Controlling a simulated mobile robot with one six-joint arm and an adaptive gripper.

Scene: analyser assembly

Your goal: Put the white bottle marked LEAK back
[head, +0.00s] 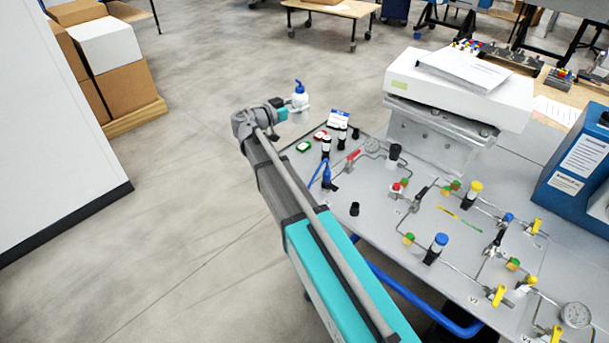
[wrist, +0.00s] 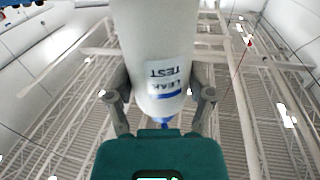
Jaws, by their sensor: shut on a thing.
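The white bottle (head: 300,106) with a blue cap is up in the air past the far left end of the grey panel (head: 430,240). My gripper (head: 284,111) is shut on it, and the bottle looks about upright in the head view. In the wrist view the bottle (wrist: 160,40) fills the top middle, with a label reading LEAK TEST upside down. The two fingers of my gripper (wrist: 160,98) press on its sides there. The panel is not in the wrist view.
A white device (head: 460,85) stands on a grey bracket. A blue box (head: 580,160) is at the right. Open floor lies left of the panel.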

